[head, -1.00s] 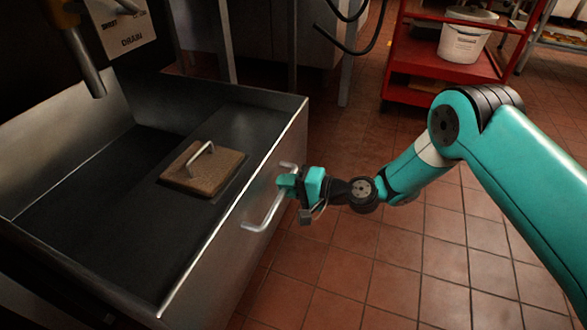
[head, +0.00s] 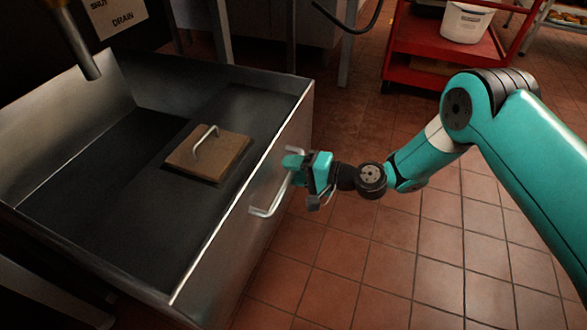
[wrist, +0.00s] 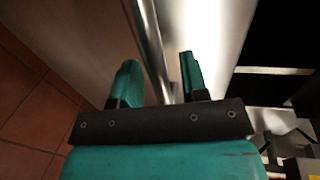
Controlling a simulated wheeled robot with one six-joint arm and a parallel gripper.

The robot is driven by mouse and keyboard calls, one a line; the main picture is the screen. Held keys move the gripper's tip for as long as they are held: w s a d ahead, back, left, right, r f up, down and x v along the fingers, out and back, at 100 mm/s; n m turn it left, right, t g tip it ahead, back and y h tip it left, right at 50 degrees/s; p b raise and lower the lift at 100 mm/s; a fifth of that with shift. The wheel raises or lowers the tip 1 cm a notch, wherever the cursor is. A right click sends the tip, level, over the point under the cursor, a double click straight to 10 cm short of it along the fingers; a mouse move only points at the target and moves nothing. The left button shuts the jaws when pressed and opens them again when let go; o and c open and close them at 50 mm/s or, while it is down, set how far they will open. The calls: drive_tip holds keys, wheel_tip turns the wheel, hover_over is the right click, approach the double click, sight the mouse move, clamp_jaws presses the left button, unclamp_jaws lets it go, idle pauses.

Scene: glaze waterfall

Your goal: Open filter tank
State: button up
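The filter tank (head: 240,250) is a large steel bin with a dark inside, at the left of the head view. Its upright front panel carries a bent silver bar handle (head: 268,211). My gripper (head: 292,167) is at the upper part of this handle, in front of the panel. The exact finger contact is hard to see.
A brown square lid (head: 228,158) with a metal handle lies inside the tank. A drain pipe (head: 75,45) hangs above its back left. A red cart (head: 425,40) with a white bucket (head: 466,20) stands at the back right. The tiled floor (head: 400,270) in front is clear.

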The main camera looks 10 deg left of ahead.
drive_tip(key=shift+d, duration=0.1)
drive_tip(key=p+v, duration=0.7)
drive_tip(key=v, duration=1)
drive_tip(key=shift+d, duration=0.2)
